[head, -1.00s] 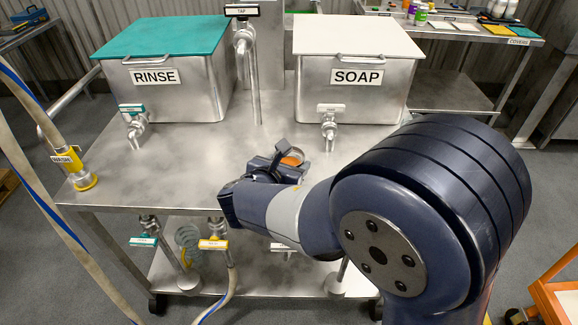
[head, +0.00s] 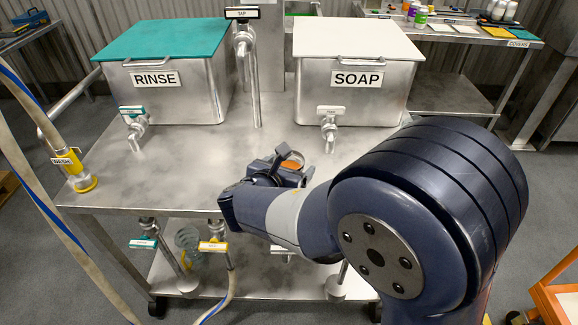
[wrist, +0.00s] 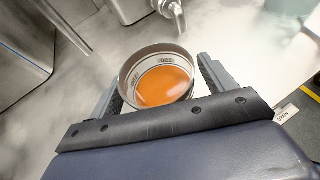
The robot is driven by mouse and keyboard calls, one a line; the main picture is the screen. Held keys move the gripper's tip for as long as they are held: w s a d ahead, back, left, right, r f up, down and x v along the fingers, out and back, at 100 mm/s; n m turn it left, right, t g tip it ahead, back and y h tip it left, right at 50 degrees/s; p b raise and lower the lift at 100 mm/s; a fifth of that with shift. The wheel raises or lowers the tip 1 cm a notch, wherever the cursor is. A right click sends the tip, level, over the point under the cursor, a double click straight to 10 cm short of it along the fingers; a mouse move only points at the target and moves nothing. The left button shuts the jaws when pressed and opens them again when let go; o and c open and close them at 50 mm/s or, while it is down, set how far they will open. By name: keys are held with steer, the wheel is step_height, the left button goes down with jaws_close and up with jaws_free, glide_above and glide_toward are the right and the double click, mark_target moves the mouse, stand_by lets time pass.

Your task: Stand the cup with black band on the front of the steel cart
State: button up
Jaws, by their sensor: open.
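A cup (wrist: 127,75) with a grey-brown outer wall, a pale inside with small label marks and an orange bottom or filling stands on the steel cart. Its black band cannot be made out. In the head view the cup (head: 293,161) shows only in part, behind my gripper. My gripper (wrist: 161,82) is open, with one finger on each side of the cup; whether either touches it I cannot tell. The steel cart (head: 190,165) has bare metal at its front, and the cup is on its front half, right of the middle.
The RINSE tank (head: 205,90) and SOAP tank (head: 385,95) stand at the back of the cart, their taps pointing forward. A tall tap (head: 254,80) rises between them. A yellow WASH hose fitting (head: 75,168) is at the left front corner. The cart top left of my gripper is clear.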

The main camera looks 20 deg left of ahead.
steer(key=p+v, duration=0.1)
steer(key=v, duration=1.1)
steer(key=b+x, duration=0.1)
steer(key=x, duration=1.1)
steer(key=shift+w+d+f+b, duration=0.1)
steer(key=shift+w+f+b, duration=0.15)
steer(key=shift+b, duration=0.1)
steer(key=r, duration=0.1)
steer(key=r+p, duration=0.1)
steer(key=shift+s+r, duration=0.25)
steer(key=shift+r, duration=0.6)
steer(key=shift+f, duration=0.1)
